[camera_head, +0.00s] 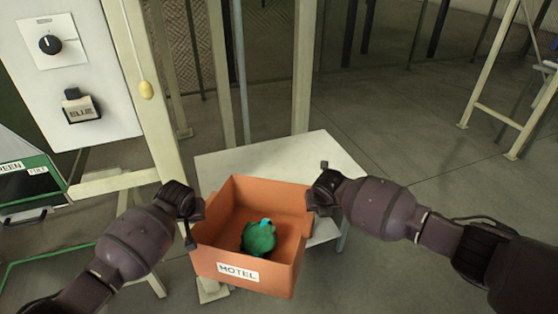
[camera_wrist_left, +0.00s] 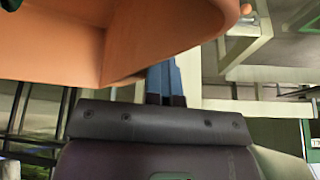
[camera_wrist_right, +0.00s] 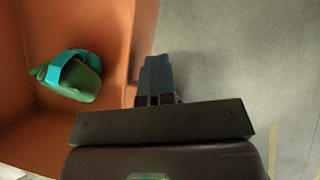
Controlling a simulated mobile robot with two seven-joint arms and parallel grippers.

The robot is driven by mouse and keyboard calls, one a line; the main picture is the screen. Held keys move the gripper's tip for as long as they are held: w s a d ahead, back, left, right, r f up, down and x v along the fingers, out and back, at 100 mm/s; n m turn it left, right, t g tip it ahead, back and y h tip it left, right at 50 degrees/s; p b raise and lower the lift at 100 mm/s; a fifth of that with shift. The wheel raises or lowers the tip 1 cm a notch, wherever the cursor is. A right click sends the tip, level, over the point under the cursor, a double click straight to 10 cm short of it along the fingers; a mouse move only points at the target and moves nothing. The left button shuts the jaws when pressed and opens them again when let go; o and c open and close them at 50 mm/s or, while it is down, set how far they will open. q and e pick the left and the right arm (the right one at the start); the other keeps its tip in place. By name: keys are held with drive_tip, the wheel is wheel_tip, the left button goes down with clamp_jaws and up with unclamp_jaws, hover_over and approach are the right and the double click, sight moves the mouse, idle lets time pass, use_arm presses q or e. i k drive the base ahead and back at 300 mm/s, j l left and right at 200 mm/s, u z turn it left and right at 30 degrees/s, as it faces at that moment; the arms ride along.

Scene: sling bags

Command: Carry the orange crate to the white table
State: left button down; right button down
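The orange crate (camera_head: 285,270), labelled MOTEL, is upright between my grippers at the front-left part of the white table (camera_head: 315,150). It hides part of the tabletop; I cannot tell whether its base touches the table. A green bag with a turquoise strap (camera_head: 258,238) lies inside; it also shows in the right wrist view (camera_wrist_right: 75,77). My left gripper (camera_head: 192,215) is at the crate's left side, its fingers together (camera_wrist_left: 165,80) beside the crate wall (camera_wrist_left: 130,45). My right gripper (camera_head: 318,190) is at the right side, its fingers together (camera_wrist_right: 157,78) outside the wall (camera_wrist_right: 120,35).
A green-edged dark bin (camera_head: 30,190) is at far left. Bare floor (camera_head: 430,150) lies right of the table, with a metal frame (camera_head: 490,70) beyond.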

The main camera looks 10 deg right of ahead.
sight(282, 163)
drive_tip(key=i+l, duration=0.25)
drive_tip(key=i, duration=0.25)
drive_tip(key=i+l, duration=0.2)
drive_tip(key=i, duration=0.3)
drive_tip(key=i+l, duration=0.25)
drive_tip(key=i, duration=0.25)
